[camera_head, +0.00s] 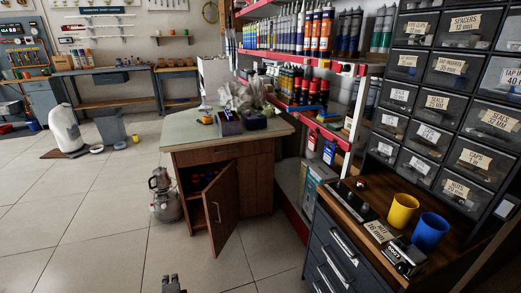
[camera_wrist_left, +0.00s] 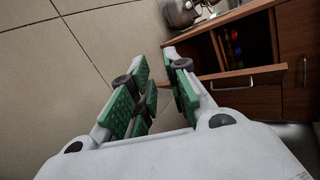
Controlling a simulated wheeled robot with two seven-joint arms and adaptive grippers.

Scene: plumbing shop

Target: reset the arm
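My left gripper (camera_head: 171,281) shows at the bottom edge of the head view, above the tiled floor. In the left wrist view its two green-padded fingers (camera_wrist_left: 156,64) stand apart with nothing between them. The gripper is in front of the wooden cabinet (camera_head: 252,172), clear of it in the head view. The cabinet door (camera_head: 221,208) hangs open; it also shows in the left wrist view (camera_wrist_left: 240,88). My right gripper is in neither view.
A metal pot-like vessel (camera_head: 164,195) stands on the floor left of the cabinet. At right, a dark drawer unit (camera_head: 335,253) carries a yellow cup (camera_head: 403,211) and a blue cup (camera_head: 430,231). Stocked shelves stand behind. The floor (camera_head: 80,225) at left is largely clear.

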